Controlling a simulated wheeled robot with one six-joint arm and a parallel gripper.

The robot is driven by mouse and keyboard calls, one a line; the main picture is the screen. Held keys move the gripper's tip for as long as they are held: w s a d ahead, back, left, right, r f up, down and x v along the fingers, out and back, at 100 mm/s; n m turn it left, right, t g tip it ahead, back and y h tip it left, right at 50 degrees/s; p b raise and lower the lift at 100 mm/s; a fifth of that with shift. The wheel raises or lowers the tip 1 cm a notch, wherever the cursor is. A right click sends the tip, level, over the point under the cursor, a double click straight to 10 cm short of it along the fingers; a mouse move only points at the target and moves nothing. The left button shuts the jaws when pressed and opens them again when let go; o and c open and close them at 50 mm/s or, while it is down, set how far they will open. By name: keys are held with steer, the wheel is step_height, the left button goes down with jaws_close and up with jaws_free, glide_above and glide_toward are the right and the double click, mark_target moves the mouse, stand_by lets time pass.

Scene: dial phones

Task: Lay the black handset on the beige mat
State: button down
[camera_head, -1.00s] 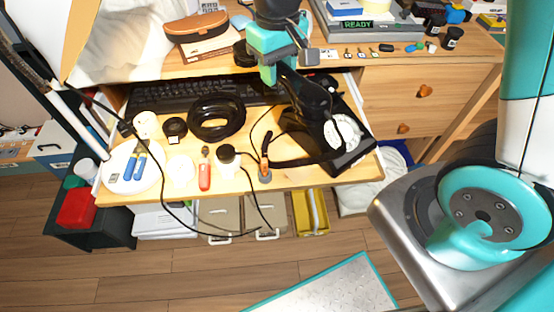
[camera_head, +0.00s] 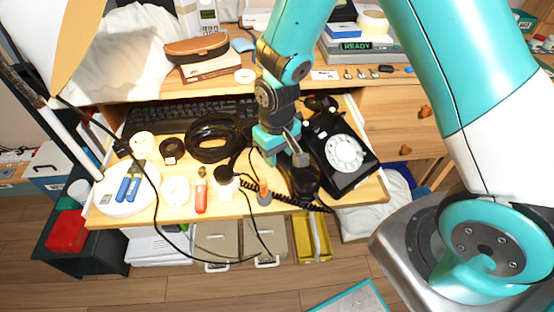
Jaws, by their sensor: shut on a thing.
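The black dial phone (camera_head: 345,153) with a white dial sits tilted in the picture at the right of the pulled-out wooden shelf. My gripper (camera_head: 293,158) points down just left of the phone. It is shut on the black handset (camera_head: 300,184), which is off the phone, beside its front left corner. The arm and gripper hide part of the handset, and I cannot tell whether it touches the shelf. A coiled black cord (camera_head: 312,206) runs by the handset near the shelf's front edge. I cannot make out a beige mat apart from the pale wood.
Left of the gripper lie a black cable coil (camera_head: 213,138), a red-handled tool (camera_head: 201,197) and a white plate (camera_head: 128,190) with blue-handled tools. A black keyboard (camera_head: 165,117) is behind. A loose cable hangs over the shelf's front edge (camera_head: 150,222). Little shelf is bare.

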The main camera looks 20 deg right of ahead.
steer(key=shift+f, duration=0.9)
steer(key=shift+f, duration=0.15)
steer(key=c, duration=0.8)
jaws_free()
step_height(320, 180, up, 12)
steer(key=shift+p, duration=0.9)
steer(key=s+a+r+n+y, duration=0.1)
steer(key=s+r, duration=0.4)
steer(key=s, duration=0.1)
steer(key=s+a+r+n+y, duration=0.1)
steer(key=s+a+r+n, duration=0.1)
steer(key=s+r, duration=0.3)
steer(key=s+a+r+n+y, duration=0.1)
steer(key=s+r+y, duration=0.1)
steer(key=s+r, duration=0.3)
steer(key=shift+s+a+r, duration=0.15)
steer(key=shift+s+r, duration=0.05)
steer(key=shift+s, duration=0.45)
steer(key=shift+s+a+r, duration=0.15)
steer(key=shift+s+r, duration=0.05)
steer(key=shift+s, duration=0.45)
